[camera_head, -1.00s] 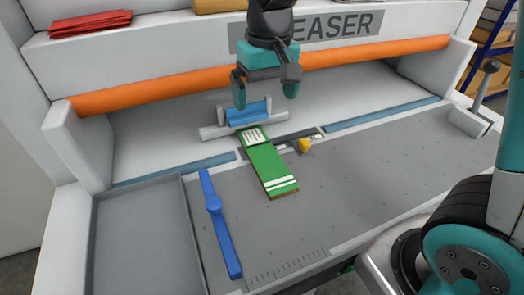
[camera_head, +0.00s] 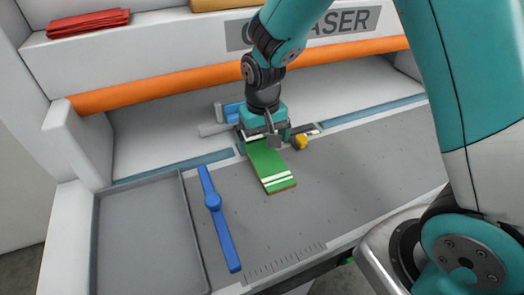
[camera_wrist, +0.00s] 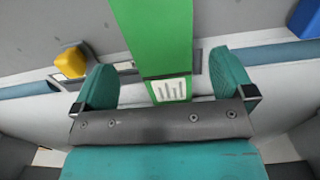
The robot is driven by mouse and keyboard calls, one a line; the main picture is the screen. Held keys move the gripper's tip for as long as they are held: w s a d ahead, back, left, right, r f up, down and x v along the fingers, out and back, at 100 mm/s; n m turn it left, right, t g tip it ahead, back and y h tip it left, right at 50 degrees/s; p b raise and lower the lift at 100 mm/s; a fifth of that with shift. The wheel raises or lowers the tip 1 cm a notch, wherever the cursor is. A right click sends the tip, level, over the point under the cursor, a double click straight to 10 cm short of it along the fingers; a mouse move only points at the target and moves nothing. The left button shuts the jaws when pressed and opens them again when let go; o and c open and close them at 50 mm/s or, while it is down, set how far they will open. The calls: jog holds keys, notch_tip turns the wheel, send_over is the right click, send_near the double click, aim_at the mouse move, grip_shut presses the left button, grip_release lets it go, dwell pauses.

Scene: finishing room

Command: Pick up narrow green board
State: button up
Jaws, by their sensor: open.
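The narrow green board (camera_head: 268,165) lies flat on the grey work surface, with white stripes at its near end. In the wrist view the green board (camera_wrist: 160,40) runs between my fingers, and a white label with bars shows at its far end. My gripper (camera_head: 264,140) is over the board's far end and hides part of it. In the wrist view my gripper (camera_wrist: 172,88) is open, with one teal finger on each side of the board and a gap to each. I cannot tell its exact height above the board.
A blue handled bar (camera_head: 218,215) lies left of the board. A grey tray (camera_head: 145,240) is at the far left. A yellow knob (camera_head: 301,141) sits close right of the board. A blue block (camera_head: 231,112) on a grey bar is behind my gripper.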

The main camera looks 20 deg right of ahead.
aim_at(263, 152)
notch_tip(263, 152, down, 4)
jog(key=shift+r, duration=0.2)
jog(key=shift+c, duration=0.2)
jog(key=c, duration=1)
jog(key=shift+r, duration=0.1)
